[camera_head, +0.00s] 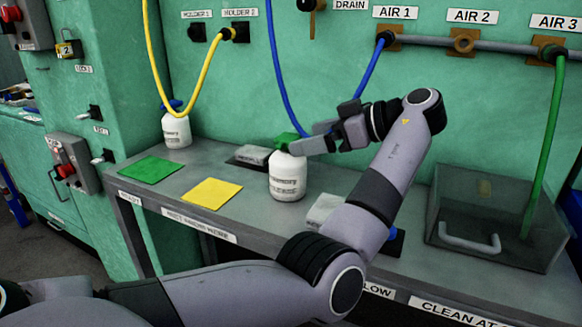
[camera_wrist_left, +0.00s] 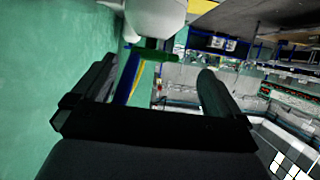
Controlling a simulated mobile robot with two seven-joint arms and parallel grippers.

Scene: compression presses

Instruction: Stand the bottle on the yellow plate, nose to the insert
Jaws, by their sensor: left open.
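A white bottle (camera_head: 287,178) with a green cap and dark lettering stands upright on the grey bench, to the right of the yellow plate (camera_head: 211,193). The yellow plate lies flat and bare near the bench's front. My left gripper (camera_head: 304,141) is open at the height of the green cap, just right of it; whether it touches the cap is unclear. In the left wrist view the white bottle (camera_wrist_left: 155,16) and its green cap (camera_wrist_left: 152,54) lie beyond the open fingers (camera_wrist_left: 155,85). I cannot identify the insert for certain. My right gripper is out of view.
A green plate (camera_head: 150,169) lies left of the yellow one. Another white bottle (camera_head: 176,131) stands behind, near the yellow hose (camera_head: 182,112). A grey block on a dark base (camera_head: 251,156) sits behind the bottle. A clear bin (camera_head: 470,240) stands at right.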

